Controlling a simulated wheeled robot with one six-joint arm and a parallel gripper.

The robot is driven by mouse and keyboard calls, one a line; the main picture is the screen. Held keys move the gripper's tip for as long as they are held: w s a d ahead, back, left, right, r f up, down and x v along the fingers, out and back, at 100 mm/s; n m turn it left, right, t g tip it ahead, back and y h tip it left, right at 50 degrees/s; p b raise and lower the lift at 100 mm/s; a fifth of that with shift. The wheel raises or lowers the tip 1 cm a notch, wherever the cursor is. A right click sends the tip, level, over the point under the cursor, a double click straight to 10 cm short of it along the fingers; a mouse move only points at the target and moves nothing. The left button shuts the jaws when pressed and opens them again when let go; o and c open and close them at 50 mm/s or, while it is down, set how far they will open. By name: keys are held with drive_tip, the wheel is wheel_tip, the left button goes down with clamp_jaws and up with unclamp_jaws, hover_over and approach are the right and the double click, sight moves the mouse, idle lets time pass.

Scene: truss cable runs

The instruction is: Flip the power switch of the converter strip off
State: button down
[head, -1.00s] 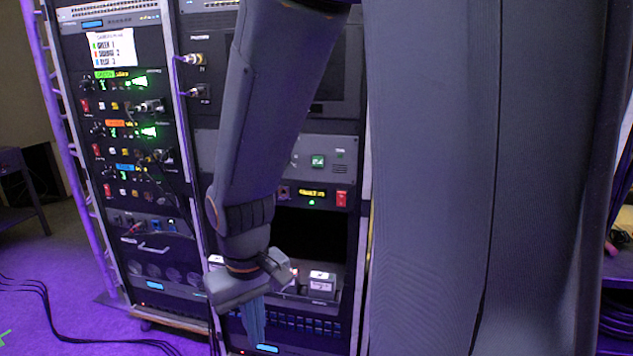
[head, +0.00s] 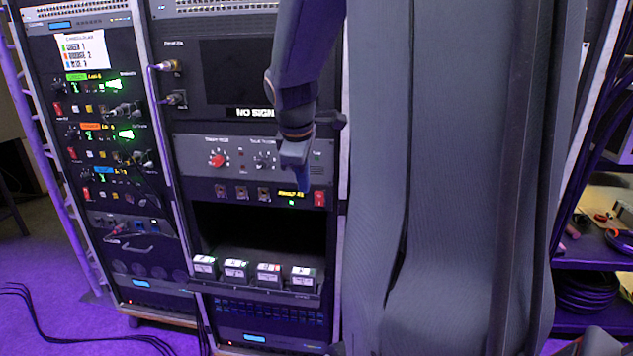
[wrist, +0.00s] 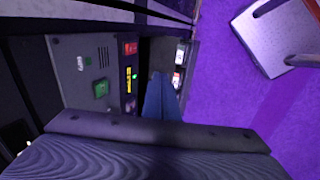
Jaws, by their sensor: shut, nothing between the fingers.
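The strip (head: 230,192) is a dark panel below the grey knob panel in the right rack. It has a red rocker switch (head: 319,199) at its right end, beside a lit yellow display (head: 289,193) and a green light. The red switch also shows in the wrist view (wrist: 130,48). My gripper (head: 303,187) is shut and empty, its blue fingers pointing down just left of the red switch and over the right end of the display. In the wrist view the fingers (wrist: 160,95) point toward the rack front. I cannot tell whether they touch it.
Below the strip is a dark open bay (head: 260,230), with several small labelled boxes (head: 236,270) on a shelf beneath. The grey panel (head: 240,152) above has knobs. The left rack (head: 110,170) holds more units with red switches. Cables lie on the purple floor.

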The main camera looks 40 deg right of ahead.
sight(315, 189)
drive_tip(key=shift+d+r+n, duration=0.3)
drive_tip(key=shift+d+r, duration=0.4)
drive_tip(key=shift+d, duration=0.25)
drive_tip(key=shift+w+d+f+p, duration=0.45)
drive_tip(key=shift+w+d+f, duration=0.55)
drive_tip(key=shift+f, duration=0.45)
drive_tip(key=shift+w+d+f+p, duration=0.4)
drive_tip(key=shift+w+d+f, duration=0.55)
drive_tip(key=shift+f, duration=0.45)
drive_tip(key=shift+w+d+f+p, duration=0.45)
drive_tip(key=shift+w+d+f, duration=0.3)
drive_tip(key=shift+d+f, duration=0.55)
drive_tip(key=shift+a+f, duration=0.1)
